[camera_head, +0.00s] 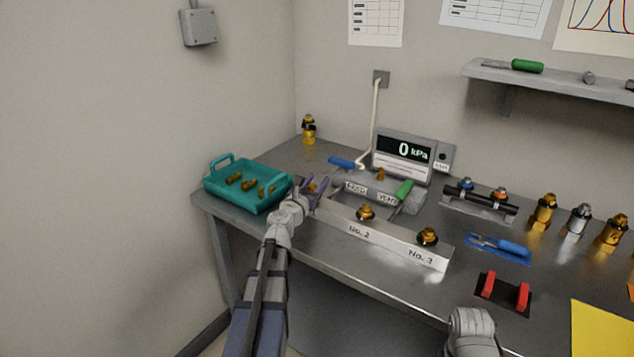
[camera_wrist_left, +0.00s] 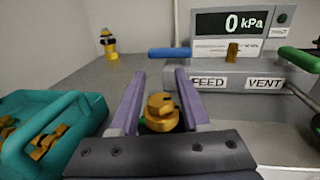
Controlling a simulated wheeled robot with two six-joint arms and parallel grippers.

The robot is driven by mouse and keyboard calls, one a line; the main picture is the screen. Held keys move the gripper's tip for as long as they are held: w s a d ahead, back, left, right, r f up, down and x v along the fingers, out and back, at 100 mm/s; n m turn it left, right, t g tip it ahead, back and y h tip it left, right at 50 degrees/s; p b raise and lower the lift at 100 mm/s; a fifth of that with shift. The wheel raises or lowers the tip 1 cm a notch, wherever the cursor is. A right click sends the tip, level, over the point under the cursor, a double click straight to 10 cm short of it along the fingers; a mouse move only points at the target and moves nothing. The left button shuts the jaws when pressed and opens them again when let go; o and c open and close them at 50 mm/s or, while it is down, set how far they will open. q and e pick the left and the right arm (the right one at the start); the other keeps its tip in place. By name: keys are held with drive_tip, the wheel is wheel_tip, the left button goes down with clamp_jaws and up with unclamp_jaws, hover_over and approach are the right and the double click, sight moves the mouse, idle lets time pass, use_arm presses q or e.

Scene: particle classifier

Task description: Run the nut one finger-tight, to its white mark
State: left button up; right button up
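The brass fitting with nut one (camera_head: 312,188) is at the left end of the grey block (camera_head: 392,241), mostly hidden by my left gripper in the head view. In the left wrist view this brass nut (camera_wrist_left: 161,110) stands between the purple fingers of my left gripper (camera_wrist_left: 160,82). Bare gaps show beside the nut, so the fingers are open around it; a bit of green shows low at its left. I cannot make out a white mark. Nuts two (camera_head: 366,212) and three (camera_head: 428,236) stand further right on the block. My right gripper's fingers are not in view.
A teal tray (camera_head: 221,201) with brass parts is left of my left gripper. Behind the block are a FEED/VENT manifold (camera_head: 372,199), with blue and green handles, and a gauge (camera_head: 400,158) reading 0 kPa. A red-and-black holder (camera_head: 505,296) lies at front right.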

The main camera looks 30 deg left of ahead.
use_arm(q)
clamp_jaws()
drive_tip(key=shift+m+h, duration=0.3)
drive_tip(key=shift+h, duration=0.1)
drive_tip(key=shift+m+h, duration=0.6)
drive_tip(key=shift+h, duration=0.4)
drive_tip(key=m+h, duration=0.1)
drive_tip(key=h, duration=0.1)
drive_tip(key=d+m+g+h, duration=0.1)
drive_tip(key=m+h, duration=0.1)
drive_tip(key=h, duration=0.1)
drive_tip(key=shift+w+m, duration=0.1)
drive_tip(key=shift+m, duration=0.2)
drive_tip(key=m+g+h, duration=0.1)
drive_tip(key=h, duration=0.1)
drive_tip(key=m+g+h, duration=0.1)
drive_tip(key=m+h, duration=0.1)
drive_tip(key=shift+s+d+h, duration=0.2)
drive_tip(key=shift+d+h, duration=0.1)
drive_tip(key=shift+d, duration=0.05)
drive_tip(key=shift+s+d+m+g+h, duration=0.15)
drive_tip(key=shift+m+g+h, duration=0.4)
drive_tip(key=shift+g+h, duration=0.15)
drive_tip(key=shift+s+d+m+g+h, duration=0.15)
drive_tip(key=shift+m+g+h, duration=0.45)
drive_tip(key=shift+g, duration=0.1)
